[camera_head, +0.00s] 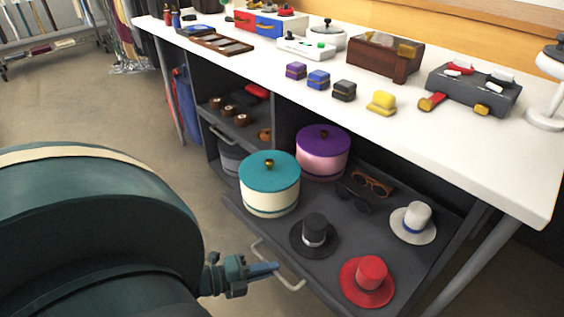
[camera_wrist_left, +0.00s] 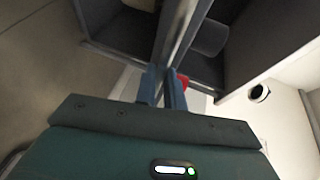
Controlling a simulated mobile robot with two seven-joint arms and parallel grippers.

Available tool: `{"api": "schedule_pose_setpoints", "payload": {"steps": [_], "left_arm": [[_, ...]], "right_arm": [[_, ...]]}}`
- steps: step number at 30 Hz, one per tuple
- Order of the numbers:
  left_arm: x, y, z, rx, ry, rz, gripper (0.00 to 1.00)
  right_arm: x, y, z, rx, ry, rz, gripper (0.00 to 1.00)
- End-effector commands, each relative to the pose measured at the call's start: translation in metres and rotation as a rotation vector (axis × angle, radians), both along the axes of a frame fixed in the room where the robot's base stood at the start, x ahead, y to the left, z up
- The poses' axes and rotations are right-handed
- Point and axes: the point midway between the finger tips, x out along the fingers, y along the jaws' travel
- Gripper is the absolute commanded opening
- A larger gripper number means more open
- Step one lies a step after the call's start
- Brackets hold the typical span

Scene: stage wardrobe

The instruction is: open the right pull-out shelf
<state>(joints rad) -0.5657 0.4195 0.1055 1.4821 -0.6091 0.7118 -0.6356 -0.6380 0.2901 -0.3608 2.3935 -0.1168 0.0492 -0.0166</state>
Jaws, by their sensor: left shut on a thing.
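The right pull-out shelf (camera_head: 355,235) is a dark grey tray under the white table, standing out past the table's front edge. It carries a teal round box (camera_head: 269,186), a purple round box (camera_head: 322,153), a black hat (camera_head: 313,236), a red hat (camera_head: 368,281), a white hat (camera_head: 413,222) and glasses. A pale bar handle (camera_head: 291,286) is on its front edge. My left gripper (camera_head: 264,269) is at the handle and shut on it. In the left wrist view the fingers (camera_wrist_left: 162,88) close around a bar (camera_wrist_left: 175,42). My right gripper is not in view.
The white table (camera_head: 440,135) above holds small boxes, cases and a drawer unit. A left shelf (camera_head: 232,122) with small items is beside the right one. The floor (camera_head: 100,110) in front is clear; clothes racks stand at the back left.

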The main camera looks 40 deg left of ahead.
Motion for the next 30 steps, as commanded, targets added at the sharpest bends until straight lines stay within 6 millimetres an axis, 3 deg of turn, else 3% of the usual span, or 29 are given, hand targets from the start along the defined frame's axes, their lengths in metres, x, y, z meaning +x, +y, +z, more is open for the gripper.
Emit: {"api": "schedule_pose_setpoints", "payload": {"steps": [6,19,20,21,27,30], "left_arm": [[-0.018,0.002,0.001,0.001,0.0,0.001,0.0],[-0.021,0.002,0.0,0.0,-0.001,0.0,0.0],[-0.021,0.002,0.0,0.0,-0.001,0.0,0.11],[-0.021,0.002,0.0,0.0,-0.001,0.0,0.15],[-0.021,0.002,0.0,0.0,-0.001,0.0,0.31],[-0.02,0.002,0.0,0.0,-0.001,0.0,0.32]], "right_arm": [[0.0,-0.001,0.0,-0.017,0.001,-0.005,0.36],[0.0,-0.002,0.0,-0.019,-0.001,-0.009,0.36],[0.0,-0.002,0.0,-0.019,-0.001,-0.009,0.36],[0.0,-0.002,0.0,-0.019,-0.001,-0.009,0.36],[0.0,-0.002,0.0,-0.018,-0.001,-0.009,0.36],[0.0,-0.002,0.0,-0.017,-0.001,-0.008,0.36]]}}
